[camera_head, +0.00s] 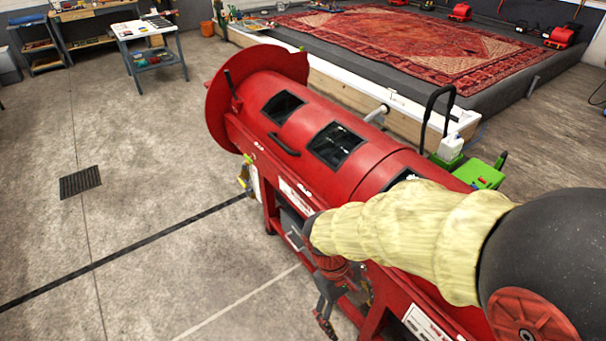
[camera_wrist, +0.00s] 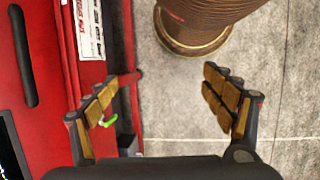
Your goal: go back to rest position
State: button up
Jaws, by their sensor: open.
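My gripper (camera_head: 327,300) hangs pointing down beside the front of a red drum machine (camera_head: 345,150). In the wrist view my gripper (camera_wrist: 165,95) shows two fingers with tan ribbed pads, spread wide with nothing between them. The red machine's side (camera_wrist: 85,60) lies along the left of the wrist view, close to the left finger. In the head view my arm, in a pale yellow sleeve, crosses in front of the machine's right part and hides it.
A brown ribbed round object (camera_wrist: 200,22) stands at the wrist view's top. A red rug (camera_head: 400,40) lies on the raised washpit behind the machine. Green equipment (camera_head: 480,174) stands behind the machine. A small table (camera_head: 146,28) is at the back left.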

jog(key=s+d+r+m+t+y, duration=0.1)
jog(key=s+d+r+m+t, duration=0.1)
jog(key=r, duration=0.8)
jog(key=s+d+r+m+t+y, duration=0.2)
jog(key=d+r+m+t, duration=0.2)
jog(key=r, duration=0.6)
jog(key=shift+d+r+m+t, duration=0.2)
jog(key=shift+d+m+t, duration=0.2)
jog(key=shift+d+t, duration=0.5)
jog(key=shift+d, duration=0.1)
jog(key=shift+c, duration=0.6)
